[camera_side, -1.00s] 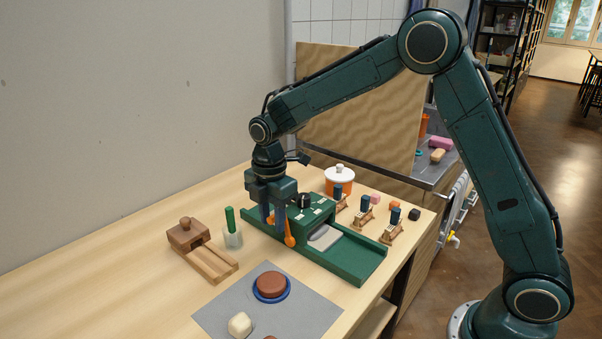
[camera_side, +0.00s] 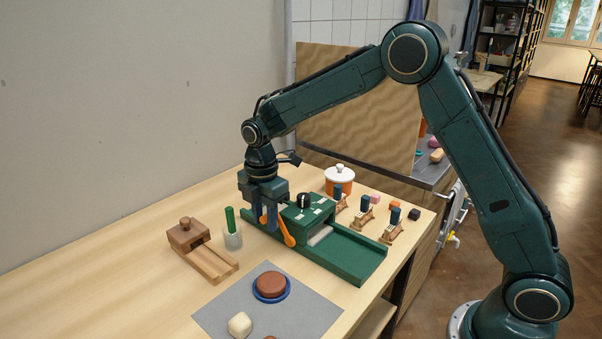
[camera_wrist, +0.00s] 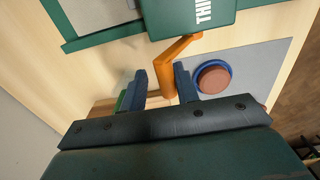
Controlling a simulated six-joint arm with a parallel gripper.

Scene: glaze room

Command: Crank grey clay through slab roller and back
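The green slab roller (camera_side: 345,254) stands on the table, its bed running toward the lower right. Part of the grey clay (camera_side: 320,235) shows on the bed beside the roller housing; the rest is hidden in this view. In the wrist view, a grey slab (camera_wrist: 105,12) lies on the bed left of the housing. The orange crank (camera_side: 287,232) is on the roller's near side, its arm slanting up to the left.
A grey mat (camera_side: 300,316) in front holds a blue plate with brown clay (camera_side: 270,284) and a pale lump (camera_side: 239,325). Small wooden stands and an orange-white pot (camera_side: 339,180) are behind.

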